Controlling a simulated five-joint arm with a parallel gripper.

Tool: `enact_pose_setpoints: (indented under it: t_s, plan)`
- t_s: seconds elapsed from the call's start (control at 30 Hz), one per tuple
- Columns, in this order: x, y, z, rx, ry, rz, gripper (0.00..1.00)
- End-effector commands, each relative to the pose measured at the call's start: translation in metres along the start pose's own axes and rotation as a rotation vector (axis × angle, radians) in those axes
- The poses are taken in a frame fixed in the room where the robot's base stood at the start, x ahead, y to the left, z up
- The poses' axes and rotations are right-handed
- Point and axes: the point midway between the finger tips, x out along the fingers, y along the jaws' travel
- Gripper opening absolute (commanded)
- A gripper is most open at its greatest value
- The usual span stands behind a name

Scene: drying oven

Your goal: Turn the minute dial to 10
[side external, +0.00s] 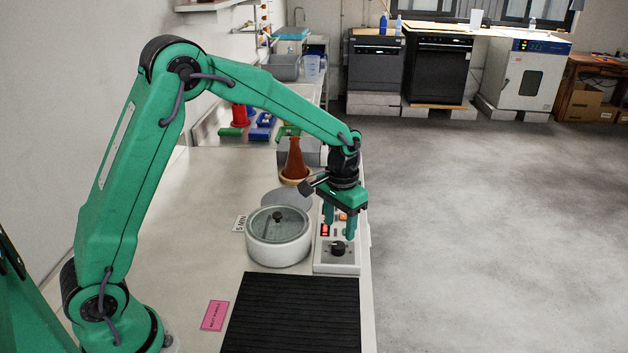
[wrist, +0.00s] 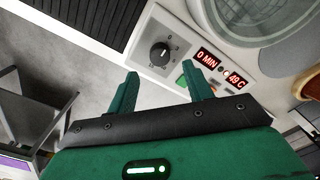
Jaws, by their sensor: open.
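The minute dial (wrist: 160,54) is a round black knob with a white pointer line on a grey plate of the control panel. In the side external view the dial (side external: 338,248) sits at the near end of the white control box (side external: 337,262). The red display (wrist: 207,58) reads 0 MIN, and a second display (wrist: 237,80) reads 49 C. My gripper (wrist: 161,88) is open and empty, its two green fingers apart. In the side external view my gripper (side external: 339,232) points down above the box, close to the dial; contact cannot be told.
A round white oven (side external: 278,245) with a glass lid stands left of the box. A black ribbed mat (side external: 290,315) lies in front. A small card reading 5 MIN (side external: 240,223) and a pink label (side external: 214,316) lie on the bench. An amber flask (side external: 295,162) stands behind.

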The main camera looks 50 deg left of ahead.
Motion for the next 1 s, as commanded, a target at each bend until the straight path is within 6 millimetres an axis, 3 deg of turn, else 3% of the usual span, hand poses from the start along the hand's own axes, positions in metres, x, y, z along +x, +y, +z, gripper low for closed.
enact_pose_setpoints:
  t_s: [0.4, 0.83, 1.0]
  plan:
    - [0.048, 0.0, 0.0, 0.0, -0.001, 0.0, 0.51]
    - [0.054, 0.0, 0.0, 0.0, 0.0, 0.0, 0.51]
    - [0.054, 0.0, 0.0, 0.0, 0.0, 0.0, 0.18]
